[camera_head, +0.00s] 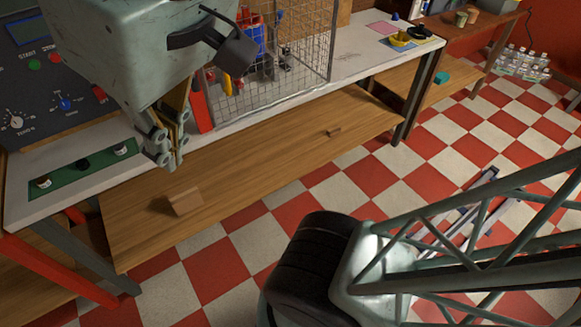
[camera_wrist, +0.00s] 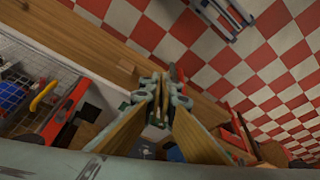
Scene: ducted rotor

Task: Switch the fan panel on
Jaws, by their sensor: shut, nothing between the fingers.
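A dark control panel (camera_head: 45,100) stands at the left end of the bench in the head view, partly hidden behind my arm. It has a display at the top, a green button (camera_head: 34,64) near a START label and a red button (camera_head: 55,58). Below are a blue knob (camera_head: 65,103) and a grey knob (camera_head: 17,120). My gripper (camera_head: 172,162) is shut and empty, pointing down near the bench's front edge, to the right of the panel and apart from it. In the wrist view the closed fingers (camera_wrist: 160,85) meet in the middle; I cannot make out the panel's face there.
A green strip (camera_head: 65,177) with small black and white parts lies on the bench before the panel. A wire cage (camera_head: 275,60) with blue and yellow items stands right of my gripper. A wooden shelf (camera_head: 250,180) runs below, with small blocks on it. The checkered floor is partly clear.

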